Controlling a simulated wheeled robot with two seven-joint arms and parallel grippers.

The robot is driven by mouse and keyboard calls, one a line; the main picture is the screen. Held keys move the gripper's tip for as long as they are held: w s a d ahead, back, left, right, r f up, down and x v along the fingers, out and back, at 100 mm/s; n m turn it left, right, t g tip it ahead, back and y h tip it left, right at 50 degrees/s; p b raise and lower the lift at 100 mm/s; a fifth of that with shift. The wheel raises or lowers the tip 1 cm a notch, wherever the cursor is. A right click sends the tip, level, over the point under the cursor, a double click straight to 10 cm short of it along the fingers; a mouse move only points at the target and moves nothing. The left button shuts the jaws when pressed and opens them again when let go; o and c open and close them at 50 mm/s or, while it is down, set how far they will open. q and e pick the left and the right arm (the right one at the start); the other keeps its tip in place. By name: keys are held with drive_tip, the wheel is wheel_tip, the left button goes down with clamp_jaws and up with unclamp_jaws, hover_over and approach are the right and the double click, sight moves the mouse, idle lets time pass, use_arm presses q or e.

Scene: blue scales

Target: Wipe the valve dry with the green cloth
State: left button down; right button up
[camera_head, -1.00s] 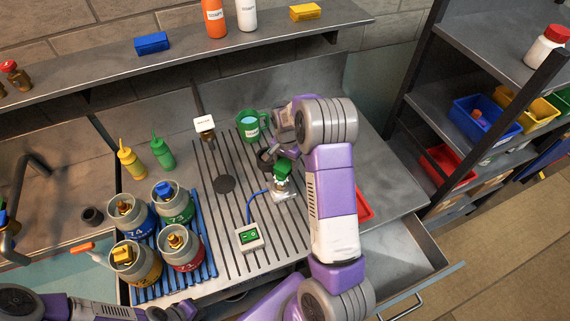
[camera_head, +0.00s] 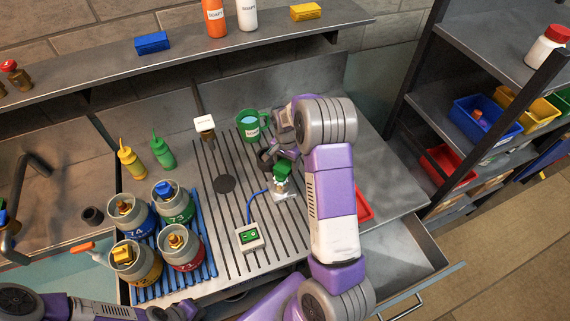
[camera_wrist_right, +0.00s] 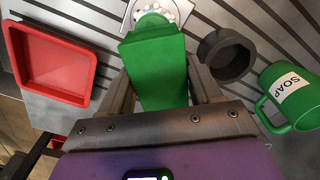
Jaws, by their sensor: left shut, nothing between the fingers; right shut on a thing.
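My right gripper (camera_head: 279,158) is shut on the green cloth (camera_head: 283,171), which looks like a thick green block. In the right wrist view the cloth (camera_wrist_right: 155,70) is between the two fingers, its far end over a white plate (camera_wrist_right: 158,12) with small pale beads. Several brass valves show: some sit on the canisters, such as the one with a blue top (camera_head: 164,190), and one with a red top (camera_head: 14,75) is on the shelf. I cannot tell which is the task's valve. My left gripper (camera_head: 180,311) is shut and empty at the bottom left, below the canisters.
A dark cup (camera_wrist_right: 228,55) and the green soap mug (camera_head: 251,126) are close to my right gripper. A red tray (camera_head: 363,205) lies right of my arm. The grooved counter's left middle is fairly clear.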

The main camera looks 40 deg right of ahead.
drive_tip(key=shift+w+d, duration=0.1)
drive_tip(key=shift+d, duration=0.15)
drive_tip(key=shift+a, duration=0.15)
drive_tip(key=shift+s+a, duration=0.35)
drive_tip(key=shift+a, duration=0.35)
drive_tip(key=shift+r+p, duration=1.95)
drive_tip(key=shift+r, duration=0.65)
drive_tip(key=shift+f, duration=0.1)
